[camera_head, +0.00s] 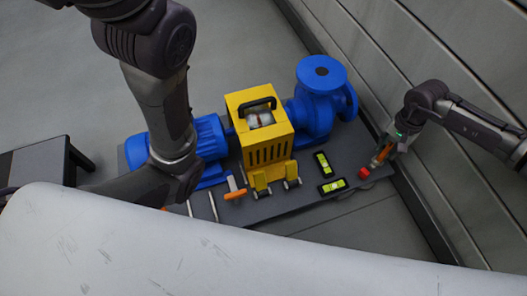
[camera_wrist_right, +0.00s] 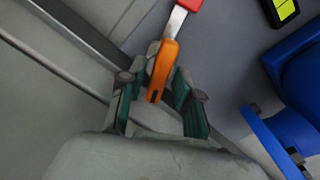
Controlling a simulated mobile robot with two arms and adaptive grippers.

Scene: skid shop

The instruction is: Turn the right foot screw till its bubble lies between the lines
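My right gripper (camera_head: 382,153) is at the right end of the grey skid (camera_head: 300,203). In the right wrist view, its fingers (camera_wrist_right: 162,75) close on both sides of an orange handle (camera_wrist_right: 163,62). A flat silver shank (camera_wrist_right: 176,22) runs from the handle to a red part (camera_wrist_right: 188,3), which also shows in the head view (camera_head: 364,173). Whether this is the right foot screw I cannot tell. Two black-framed, yellow-green spirit levels (camera_head: 322,164) (camera_head: 332,186) lie to its left. Their bubbles are too small to read. My left gripper is not in view.
A blue pump (camera_head: 322,85), a yellow guard (camera_head: 260,125) and a blue motor (camera_head: 208,136) stand on the skid. Another orange-ended piece (camera_head: 236,194) lies near its front edge. A grey panelled wall (camera_head: 440,60) rises close behind the right gripper.

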